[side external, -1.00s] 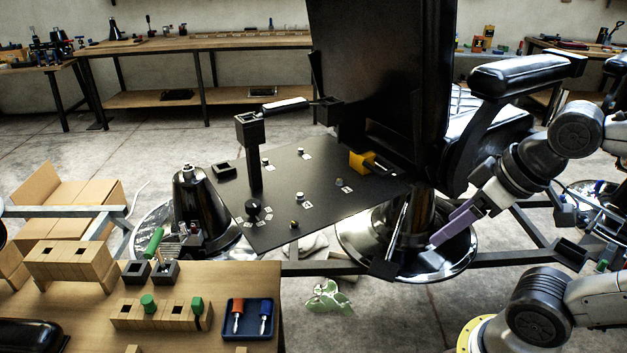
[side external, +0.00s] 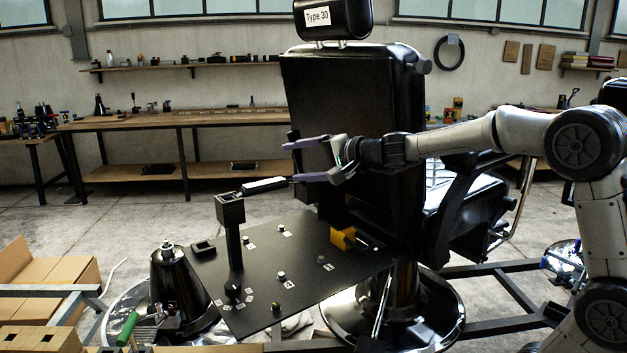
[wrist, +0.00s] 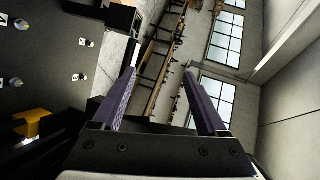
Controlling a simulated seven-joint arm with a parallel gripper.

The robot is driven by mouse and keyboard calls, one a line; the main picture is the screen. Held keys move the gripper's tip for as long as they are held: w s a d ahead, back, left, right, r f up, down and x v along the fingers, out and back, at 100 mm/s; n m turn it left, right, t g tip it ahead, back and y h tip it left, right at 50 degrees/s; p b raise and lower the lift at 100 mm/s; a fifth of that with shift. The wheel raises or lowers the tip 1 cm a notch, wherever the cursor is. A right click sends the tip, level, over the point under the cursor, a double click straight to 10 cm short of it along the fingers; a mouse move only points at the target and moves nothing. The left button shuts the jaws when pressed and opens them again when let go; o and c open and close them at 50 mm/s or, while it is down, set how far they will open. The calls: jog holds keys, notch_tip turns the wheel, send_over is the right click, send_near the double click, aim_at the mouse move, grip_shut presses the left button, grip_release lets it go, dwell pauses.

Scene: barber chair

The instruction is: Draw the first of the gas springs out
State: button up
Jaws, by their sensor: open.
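My gripper (side external: 292,161) is open and empty, its two purple fingers pointing left in front of the barber chair's back (side external: 345,115). In the wrist view the fingers (wrist: 159,76) are spread wide with nothing between them. A slim cylinder with a pale band (side external: 265,186), which looks like a gas spring, lies nearly level between the top of a black post (side external: 232,230) and the chair back. Its right end is close to the lower finger in the side view; I cannot tell if they touch.
A black panel (side external: 300,262) with small labelled knobs lies below the post. A yellow block (side external: 343,238) sits by the chair's base, and it also shows in the wrist view (wrist: 32,124). A black cone-shaped base (side external: 178,285) stands left. Open floor lies behind, before the long bench (side external: 190,120).

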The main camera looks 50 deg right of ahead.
aim_at(276, 185)
jog(key=w+d+f+m+g+h, duration=0.1)
jog(key=w+d+f+m+h, duration=0.15)
jog(key=d+f, duration=0.45)
jog(key=shift+y, duration=0.45)
jog(key=x, duration=1.3)
jog(key=shift+w, duration=0.15)
jog(key=shift+r, duration=0.1)
grip_shut()
dwell(1.1)
jog(key=shift+r, duration=1.7)
jog(key=shift+a, duration=0.1)
